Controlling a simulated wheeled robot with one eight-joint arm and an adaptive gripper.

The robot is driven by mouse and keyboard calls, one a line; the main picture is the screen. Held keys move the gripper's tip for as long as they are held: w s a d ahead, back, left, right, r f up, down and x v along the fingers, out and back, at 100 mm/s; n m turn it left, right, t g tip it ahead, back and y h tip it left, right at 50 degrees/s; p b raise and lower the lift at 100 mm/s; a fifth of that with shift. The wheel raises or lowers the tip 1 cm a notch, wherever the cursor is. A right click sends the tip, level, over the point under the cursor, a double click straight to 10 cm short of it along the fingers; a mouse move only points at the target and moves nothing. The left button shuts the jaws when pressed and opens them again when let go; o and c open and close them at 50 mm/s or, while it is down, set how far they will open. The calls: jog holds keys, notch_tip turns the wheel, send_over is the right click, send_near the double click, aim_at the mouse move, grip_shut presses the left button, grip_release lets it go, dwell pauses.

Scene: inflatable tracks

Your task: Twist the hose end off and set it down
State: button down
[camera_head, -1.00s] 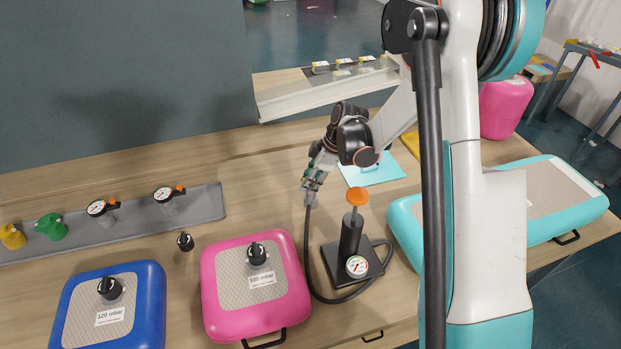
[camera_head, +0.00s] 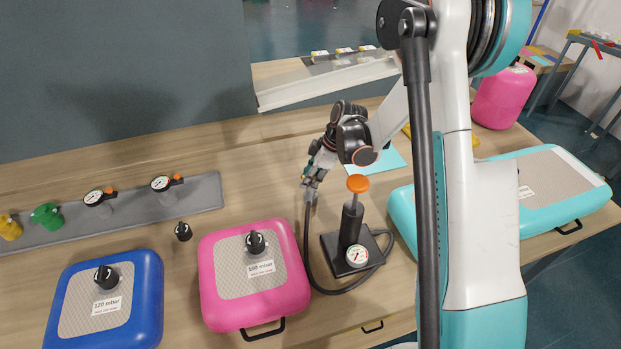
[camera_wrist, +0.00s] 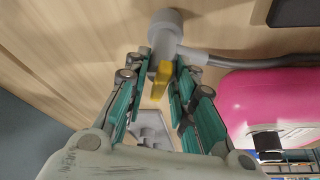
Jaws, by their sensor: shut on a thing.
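My gripper (camera_head: 309,187) is shut on the hose end above the table, right of and behind the pink cushion (camera_head: 215,295). In the wrist view, the grey hose end (camera_wrist: 166,28) with its yellow tab (camera_wrist: 161,80) shows at and between the fingertips (camera_wrist: 160,72). The dark hose (camera_head: 305,240) hangs from the gripper and curves down to the black pump (camera_head: 351,222) with an orange knob and a gauge. The hose end is too small in the head view to tell its detail. It appears clear of the cushion valves.
A blue cushion (camera_head: 137,320) lies at the front left, and a teal cushion (camera_head: 560,180) lies at the right. A small black cap (camera_head: 183,232) stands behind the pink cushion. A grey rail (camera_head: 135,212) holds gauges and coloured fittings. Bare table (camera_head: 255,185) lies left of the gripper.

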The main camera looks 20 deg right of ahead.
jog(key=shift+f+b, duration=0.4)
jog(key=shift+f, duration=0.1)
jog(key=c, duration=1.3)
grip_release()
jog(key=v, duration=1.2)
jog(key=s+a+r+m+t+h+b, duration=0.1)
jog(key=s+a+r+m+b, duration=0.1)
jog(key=s+r+m, duration=0.3)
jog(key=s+m+t+h+b, duration=0.1)
jog(key=s+m, duration=0.2)
jog(key=s, duration=0.4)
jog(key=s+a+r+m+t+h+b, duration=0.1)
jog(key=s+m+t, duration=0.1)
jog(key=s, duration=0.4)
jog(key=s+a+r+m+t+h+b, duration=0.1)
jog(key=s+m+b, duration=0.1)
jog(key=s, duration=0.5)
jog(key=shift+s+m+t, duration=0.3)
jog(key=shift+s+m, duration=0.1)
jog(key=shift+m, duration=0.4)
